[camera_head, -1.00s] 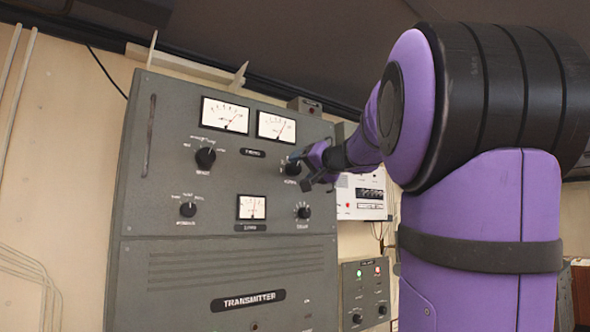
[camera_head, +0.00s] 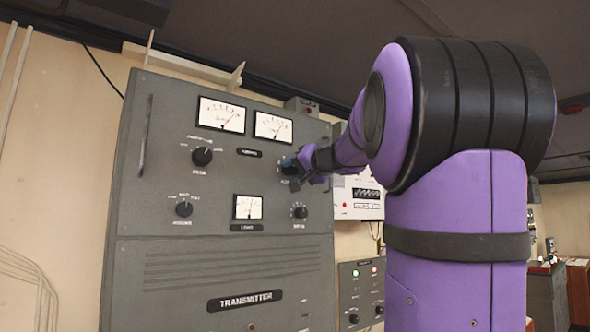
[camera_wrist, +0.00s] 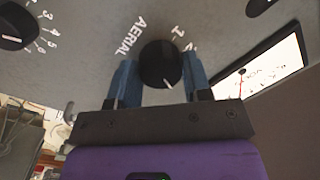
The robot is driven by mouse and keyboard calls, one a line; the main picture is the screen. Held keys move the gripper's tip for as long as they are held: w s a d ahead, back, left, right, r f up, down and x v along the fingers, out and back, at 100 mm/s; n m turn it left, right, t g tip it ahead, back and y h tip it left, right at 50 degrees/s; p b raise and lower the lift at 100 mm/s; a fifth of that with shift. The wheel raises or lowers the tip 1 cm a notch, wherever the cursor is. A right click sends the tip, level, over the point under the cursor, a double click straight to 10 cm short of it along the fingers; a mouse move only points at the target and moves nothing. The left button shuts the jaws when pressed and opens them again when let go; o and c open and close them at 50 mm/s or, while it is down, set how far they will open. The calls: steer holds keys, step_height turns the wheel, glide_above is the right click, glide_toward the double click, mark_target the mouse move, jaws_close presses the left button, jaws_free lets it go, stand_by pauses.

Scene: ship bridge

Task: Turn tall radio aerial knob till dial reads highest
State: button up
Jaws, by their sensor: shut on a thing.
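The tall grey radio cabinet (camera_head: 225,262), labelled TRANSMITTER, stands upright before me. Its black aerial knob (camera_wrist: 160,63) sits beside the label AERIAL in the wrist view, its white pointer line towards the bottom of that picture. My gripper (camera_wrist: 160,83) has its two blue fingers on either side of this knob, shut on it; it also shows in the head view (camera_head: 293,166). The upper left dial (camera_head: 221,114) and upper right dial (camera_head: 273,126) both have needles leaning right. The wrist view shows one dial (camera_wrist: 270,72) with a red needle, partly cut off.
Other knobs sit on the panel: upper left (camera_head: 202,156), lower left (camera_head: 184,209) and lower right (camera_head: 300,212). A small lower dial (camera_head: 248,207) is between the lower knobs. A pale unit (camera_head: 358,197) and a grey control box (camera_head: 361,295) are right of the cabinet.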

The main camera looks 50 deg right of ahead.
steer(key=shift+m, duration=0.3)
steer(key=m, duration=0.2)
steer(key=shift+m, duration=0.4)
steer(key=shift+f+m+t+h, duration=0.1)
steer(key=shift+m+t+h, duration=0.3)
steer(key=shift+m, duration=1.8)
steer(key=o, duration=0.9)
steer(key=s, duration=0.3)
steer(key=s+a, duration=0.1)
steer(key=s, duration=0.6)
steer(key=shift+s+a+f, duration=0.35)
